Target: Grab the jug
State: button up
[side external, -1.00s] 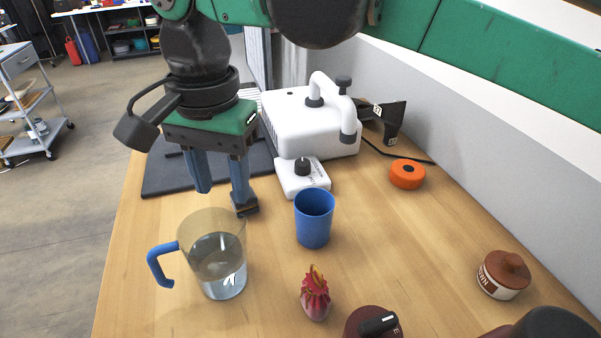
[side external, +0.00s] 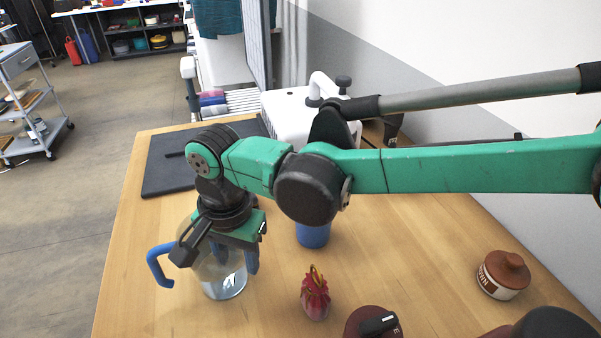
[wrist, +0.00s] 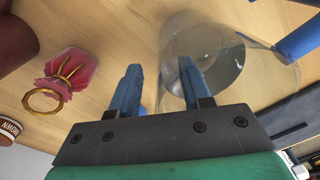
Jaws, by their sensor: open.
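The jug (side external: 224,286) is a clear pitcher with a blue handle (side external: 157,268) and water in it. It stands upright on the wooden table, its upper part mostly hidden by my wrist in the side view. My gripper (side external: 236,258) is open and points down at the jug's top. In the wrist view my gripper (wrist: 159,68) has one blue finger over the jug (wrist: 252,62) and the other outside its left edge. The handle (wrist: 300,36) is on the far right there. I cannot tell whether a finger touches the wall.
A blue cup (side external: 313,236) stands right of the jug, partly hidden by my arm. A pink ornament (side external: 315,296) with a gold ring stands in front. A brown lidded jar (side external: 503,274) is farther right. A white machine (side external: 288,118) and dark mat (side external: 168,165) are behind.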

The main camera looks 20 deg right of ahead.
grip_shut()
dwell(1.4)
